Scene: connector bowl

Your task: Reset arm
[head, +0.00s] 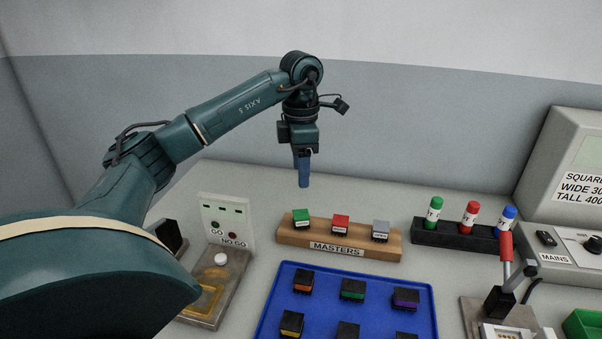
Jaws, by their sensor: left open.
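My left arm comes in from the left and arches over the bench. Its gripper (303,184) points straight down, with blue fingers above the back of the bench. The gripper is open and nothing shows between its fingers. It hangs behind and above the wooden MASTERS block (384,244), apart from it. The block carries a green connector (301,217), a red connector (340,224) and a grey connector (380,230). My right gripper is not in view.
A blue tray (270,322) with several dark connectors lies in front. A GO/NO GO fixture (228,218) stands left. At right are a black rack (426,234) with three markers, a red-handled lever (506,248), a grey MAINS machine (555,150) and a green bin (582,324).

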